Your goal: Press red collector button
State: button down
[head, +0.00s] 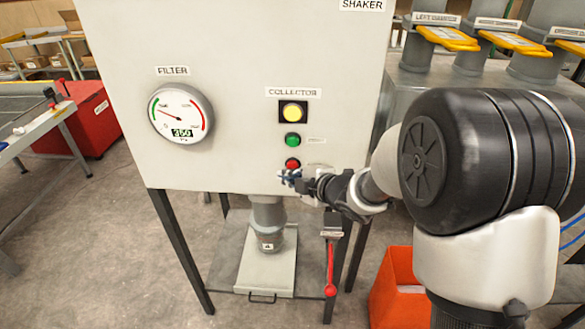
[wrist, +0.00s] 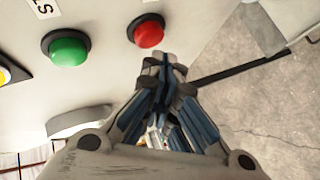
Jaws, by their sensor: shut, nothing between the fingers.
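The red collector button (head: 292,164) is the lowest in a column on the front of the grey cabinet (head: 235,110), under the COLLECTOR label (head: 293,92). My gripper (head: 286,177) is shut and empty, its tips just below the red button in the head view. In the wrist view the red button (wrist: 149,31) lies just beyond and left of my fingertips (wrist: 165,62). A gap shows between tips and button there; I cannot tell its depth.
A green button (head: 292,140) and a yellow lamp or button (head: 293,112) sit above the red one. A filter gauge (head: 181,114) is to the left. Below are a pipe (head: 268,222), a red-handled lever (head: 330,270) and an orange bin (head: 398,290).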

jog(key=s+b, duration=0.2)
jog(key=s, duration=0.3)
jog(key=shift+a, duration=0.1)
dwell(0.6)
jog(key=s+d+r+m+h, duration=0.4)
jog(key=d+m, duration=0.2)
jog(key=d, duration=0.2)
jog(key=s+d+r+m+h, duration=0.3)
jog(key=s+d+m+h, duration=0.15)
jog(key=d, duration=0.35)
jog(key=s+d+f+m+g, duration=0.1)
jog(key=s+m+g, duration=0.4)
jog(key=s+m, duration=0.6)
jog(key=s+f, duration=0.1)
jog(key=s, duration=1.1)
jog(key=shift+s+g, duration=0.15)
jog(key=shift+g, duration=0.15)
